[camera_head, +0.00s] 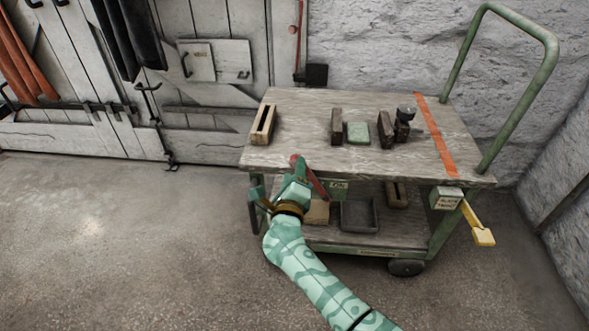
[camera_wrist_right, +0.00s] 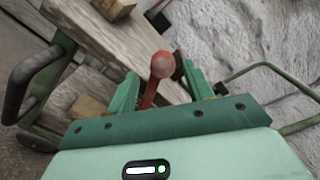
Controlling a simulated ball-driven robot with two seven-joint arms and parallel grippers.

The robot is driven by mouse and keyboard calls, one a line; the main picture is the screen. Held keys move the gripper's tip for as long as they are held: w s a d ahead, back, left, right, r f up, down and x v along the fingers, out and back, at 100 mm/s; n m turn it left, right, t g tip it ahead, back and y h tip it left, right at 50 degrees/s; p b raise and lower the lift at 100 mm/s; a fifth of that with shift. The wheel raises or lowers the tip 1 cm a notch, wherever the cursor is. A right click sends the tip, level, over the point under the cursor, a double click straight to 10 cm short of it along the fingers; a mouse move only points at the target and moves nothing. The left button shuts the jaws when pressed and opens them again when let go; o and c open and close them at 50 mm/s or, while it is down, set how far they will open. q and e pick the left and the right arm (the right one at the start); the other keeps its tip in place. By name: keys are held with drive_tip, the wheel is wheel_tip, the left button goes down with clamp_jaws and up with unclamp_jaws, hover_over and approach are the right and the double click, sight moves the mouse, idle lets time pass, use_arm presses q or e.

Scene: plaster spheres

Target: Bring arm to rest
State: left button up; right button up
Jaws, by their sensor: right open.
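My right gripper (camera_head: 296,178), green on a patterned pale-green arm, is at the front edge of a wooden-topped cart (camera_head: 300,108). In the right wrist view its two green fingers (camera_wrist_right: 160,92) stand apart. A red lever (camera_head: 315,179) with a round knob shows at the fingers; in the right wrist view its knob (camera_wrist_right: 162,65) appears between them. I cannot tell whether the fingers touch it. My left gripper is not in view.
The cart top holds a slotted wooden block (camera_head: 263,125), a green block (camera_head: 358,133) between dark blocks, and an orange strip (camera_head: 437,136). A dark tray (camera_head: 360,215) is on the lower shelf. A green handle (camera_head: 545,75) rises at right. The floor at left is clear.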

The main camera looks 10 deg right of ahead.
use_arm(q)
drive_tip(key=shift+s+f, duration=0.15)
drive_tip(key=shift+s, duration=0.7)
use_arm(e)
drive_tip(key=shift+s+a+f, duration=0.1)
drive_tip(key=shift+s+a, duration=0.1)
drive_tip(key=shift+s, duration=0.5)
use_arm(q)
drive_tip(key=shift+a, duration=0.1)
